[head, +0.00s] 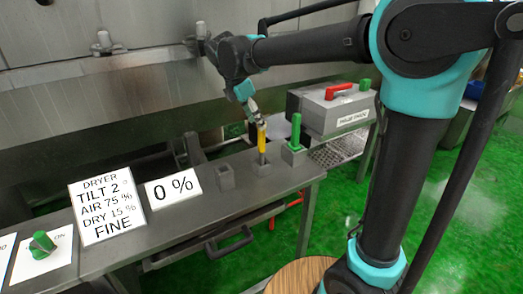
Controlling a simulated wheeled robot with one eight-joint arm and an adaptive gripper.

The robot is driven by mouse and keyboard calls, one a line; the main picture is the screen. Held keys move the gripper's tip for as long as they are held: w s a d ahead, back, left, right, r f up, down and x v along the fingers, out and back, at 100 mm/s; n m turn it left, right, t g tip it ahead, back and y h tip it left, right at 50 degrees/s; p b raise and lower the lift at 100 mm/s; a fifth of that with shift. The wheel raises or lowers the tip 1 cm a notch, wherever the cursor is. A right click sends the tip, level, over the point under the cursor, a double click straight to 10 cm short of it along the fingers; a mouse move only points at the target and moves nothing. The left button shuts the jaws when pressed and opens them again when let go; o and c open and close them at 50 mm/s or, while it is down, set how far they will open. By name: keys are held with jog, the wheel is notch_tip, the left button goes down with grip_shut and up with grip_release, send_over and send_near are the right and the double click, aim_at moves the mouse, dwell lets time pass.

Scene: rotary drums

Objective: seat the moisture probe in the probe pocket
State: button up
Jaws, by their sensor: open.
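The moisture probe appears to be the yellow-handled rod (262,137), which stands about upright over a small grey block (261,169) on the bench. Its lower end meets the block, but how deep it sits is too small to tell. A similar grey block with an open top (225,178) stands to its left, empty. Which block is the probe pocket I cannot tell. My gripper (254,112) is at the top of the yellow handle, tilted down, its jaws open. Whether the fingers touch the handle I cannot tell.
A green lever (295,132) on a grey block stands close right of the probe. A grey box with a red handle (340,108) is behind it. Sign cards (106,207), (173,189) and a green knob (42,243) occupy the bench's left. The bench front (230,212) is clear.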

aim_at(261, 135)
jog(key=shift+x, duration=2.7)
jog(key=shift+w+d+r, duration=0.1)
jog(key=shift+w+d, duration=0.05)
jog(key=shift+w, duration=0.05)
jog(key=shift+c, duration=0.3)
grip_shut()
